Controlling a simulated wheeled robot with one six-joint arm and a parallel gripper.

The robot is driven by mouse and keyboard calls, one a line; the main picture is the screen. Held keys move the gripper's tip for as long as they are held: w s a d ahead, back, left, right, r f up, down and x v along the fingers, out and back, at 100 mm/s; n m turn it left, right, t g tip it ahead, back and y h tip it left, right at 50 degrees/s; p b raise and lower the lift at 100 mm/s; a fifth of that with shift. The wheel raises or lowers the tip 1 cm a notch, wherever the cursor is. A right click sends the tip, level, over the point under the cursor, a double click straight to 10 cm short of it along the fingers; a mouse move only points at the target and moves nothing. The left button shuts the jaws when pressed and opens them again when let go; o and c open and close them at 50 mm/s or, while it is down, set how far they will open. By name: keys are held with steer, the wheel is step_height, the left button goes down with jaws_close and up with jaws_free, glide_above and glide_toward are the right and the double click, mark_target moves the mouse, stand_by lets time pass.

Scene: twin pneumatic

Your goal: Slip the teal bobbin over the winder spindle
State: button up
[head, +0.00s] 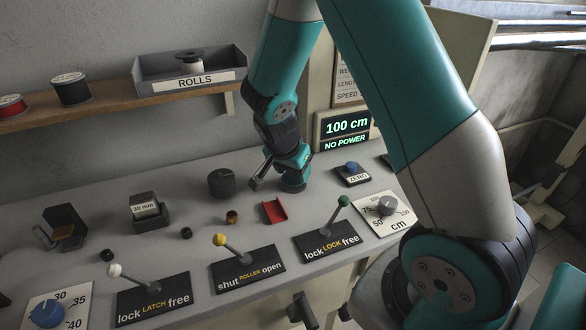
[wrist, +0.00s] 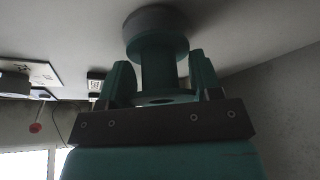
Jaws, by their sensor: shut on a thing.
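My gripper (head: 289,163) points down over the grey bench, left of the display, and is shut on the teal bobbin (head: 293,183). In the wrist view the bobbin (wrist: 158,70) stands between the two fingers of my gripper (wrist: 162,78). Its near flange with a centre hole lies close to the palm. A thick, dark grey-teal disc is at its far end; I cannot tell whether this is all bobbin or partly something beneath it. I cannot make out the winder spindle. A dark round cylinder (head: 222,183) stands left of my gripper, apart from it.
A red tray (head: 272,212) and a small brown cup (head: 232,217) lie in front. Levers with white (head: 114,270), yellow (head: 219,240) and green (head: 344,201) knobs line the front. A display (head: 346,129) reads "100 cm, NO POWER". A ZERO button (head: 352,168) sits to the right.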

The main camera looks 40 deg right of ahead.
steer(key=shift+f+b, duration=0.45)
steer(key=shift+f, duration=0.15)
steer(key=o, duration=1)
steer(key=v, duration=1.7)
steer(key=shift+a+r, duration=0.15)
steer(key=shift+a, duration=0.05)
steer(key=s+a+r+n+y, duration=0.1)
steer(key=s+a+n+y, duration=0.1)
steer(key=s+a+n, duration=0.3)
steer(key=s+a+r+n+g+y, duration=0.1)
steer(key=s+a+n+y, duration=0.2)
steer(key=s+a+n, duration=0.2)
steer(key=s+a+n+y, duration=0.3)
steer(key=s+a+n, duration=0.3)
steer(key=s+n, duration=0.4)
steer(key=shift+a+r+n+g, duration=0.1)
steer(key=shift+r+n+g, duration=0.2)
steer(key=shift+r+n, duration=0.15)
